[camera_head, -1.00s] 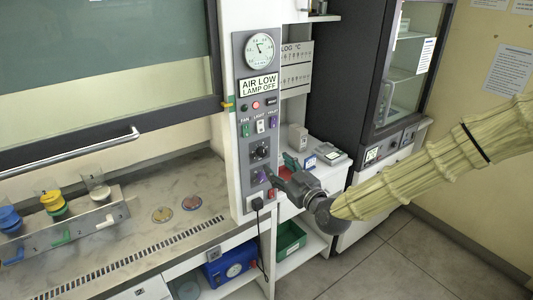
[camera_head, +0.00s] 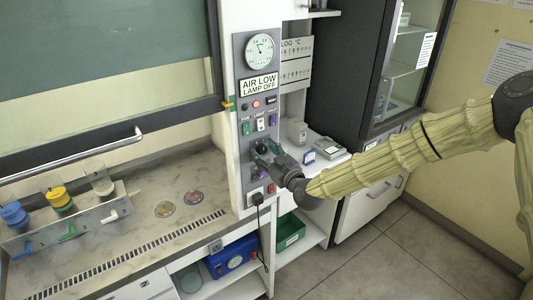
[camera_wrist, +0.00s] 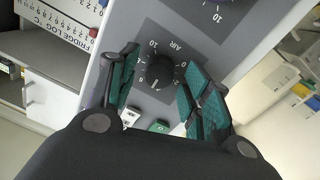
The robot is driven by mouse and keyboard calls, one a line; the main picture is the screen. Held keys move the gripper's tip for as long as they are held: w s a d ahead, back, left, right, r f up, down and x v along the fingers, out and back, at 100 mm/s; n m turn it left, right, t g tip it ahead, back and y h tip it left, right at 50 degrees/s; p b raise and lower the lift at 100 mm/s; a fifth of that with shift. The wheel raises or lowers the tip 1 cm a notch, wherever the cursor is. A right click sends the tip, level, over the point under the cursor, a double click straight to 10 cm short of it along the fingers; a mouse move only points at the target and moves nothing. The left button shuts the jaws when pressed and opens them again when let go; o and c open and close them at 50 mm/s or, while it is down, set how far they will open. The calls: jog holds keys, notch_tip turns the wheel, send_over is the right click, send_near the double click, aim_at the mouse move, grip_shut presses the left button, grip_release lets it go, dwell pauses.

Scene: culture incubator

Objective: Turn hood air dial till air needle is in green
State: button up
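The air dial (camera_wrist: 159,72) is a black round knob on a dark plate marked AIR, with numbers around it. In the wrist view it stands between the two green-padded fingers of my gripper (camera_wrist: 160,88). The fingers are open, with a gap showing on both sides of the knob. In the head view my gripper (camera_head: 263,153) is at the panel and mostly hides the dial. The round air gauge (camera_head: 259,51) is at the panel top; its needle points up and left. I cannot make out a green zone. A sign (camera_head: 258,86) below reads AIR LOW, LAMP OFF.
Switches (camera_head: 261,124) and a red lamp (camera_head: 256,104) sit above the dial. The hood bench (camera_head: 130,230) is at left, and open floor (camera_head: 370,250) is at right.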

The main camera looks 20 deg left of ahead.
jog(key=c, duration=0.8)
jog(key=shift+c, duration=0.2)
jog(key=shift+f+m+b, duration=0.1)
jog(key=shift+m+b, duration=0.3)
jog(key=shift+b, duration=0.25)
jog(key=m+b, duration=0.2)
jog(key=b, duration=0.1)
jog(key=shift+b, duration=0.35)
jog(key=m+b, duration=0.3)
jog(key=shift+r+m, duration=0.2)
jog(key=shift+m, duration=0.1)
jog(key=shift+r+b, duration=0.1)
jog(key=shift+b, duration=0.2)
jog(key=o, duration=1)
jog(key=shift+o, duration=0.2)
